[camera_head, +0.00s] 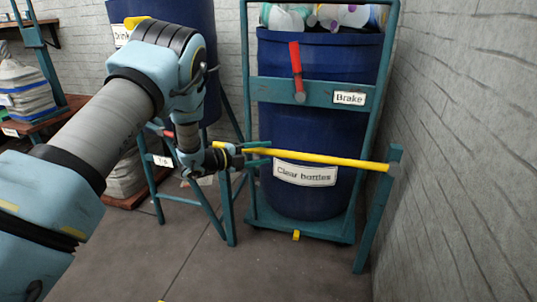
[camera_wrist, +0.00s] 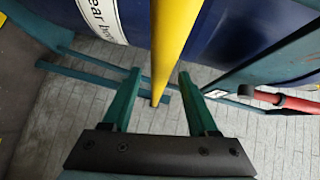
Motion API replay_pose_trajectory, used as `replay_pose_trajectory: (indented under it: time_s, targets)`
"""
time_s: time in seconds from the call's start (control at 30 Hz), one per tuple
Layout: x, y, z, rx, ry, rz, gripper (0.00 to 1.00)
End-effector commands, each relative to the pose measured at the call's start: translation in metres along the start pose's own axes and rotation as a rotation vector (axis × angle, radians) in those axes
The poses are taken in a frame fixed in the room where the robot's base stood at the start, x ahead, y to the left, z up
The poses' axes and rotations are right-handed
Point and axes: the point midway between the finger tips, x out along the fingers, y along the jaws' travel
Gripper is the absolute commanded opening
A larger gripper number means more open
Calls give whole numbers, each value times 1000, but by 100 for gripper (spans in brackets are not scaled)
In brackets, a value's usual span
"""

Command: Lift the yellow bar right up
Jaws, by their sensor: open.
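The yellow bar (camera_head: 325,158) lies almost level across the front of the blue bin labelled "Clear bottles". Its right end meets a grey joint on the teal post (camera_head: 376,215); its left end is at my gripper (camera_head: 263,153). In the wrist view the bar (camera_wrist: 172,45) runs between the two green fingers of my gripper (camera_wrist: 159,76), with a visible gap on each side. The fingers are apart and the bar's end shows between them. I cannot tell from these views how deep the bar sits between the fingers.
The blue bin (camera_head: 315,120) stands in a teal frame, with bottles (camera_head: 325,16) on top. A red handle (camera_head: 296,70) is mounted by the "Brake" label (camera_head: 350,98). Another blue bin (camera_head: 185,14) stands behind my arm. A grey wall (camera_head: 470,150) is close on the right.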

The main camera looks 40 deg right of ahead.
Motion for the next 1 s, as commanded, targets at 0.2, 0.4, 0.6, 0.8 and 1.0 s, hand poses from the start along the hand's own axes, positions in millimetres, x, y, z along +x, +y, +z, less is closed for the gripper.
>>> replay_pose_trajectory:
  time_s: [0.2, 0.4, 0.6, 0.8, 1.0]
  targets:
    - [21, 0, 0, 0, 0, -1, 60]
    - [24, 0, 0, -1, -1, -1, 60]
    - [24, 0, 0, -1, -1, 0, 52]
    - [23, 0, 0, -1, -2, -1, 29]
    - [23, 0, 1, -1, -2, -1, 7]
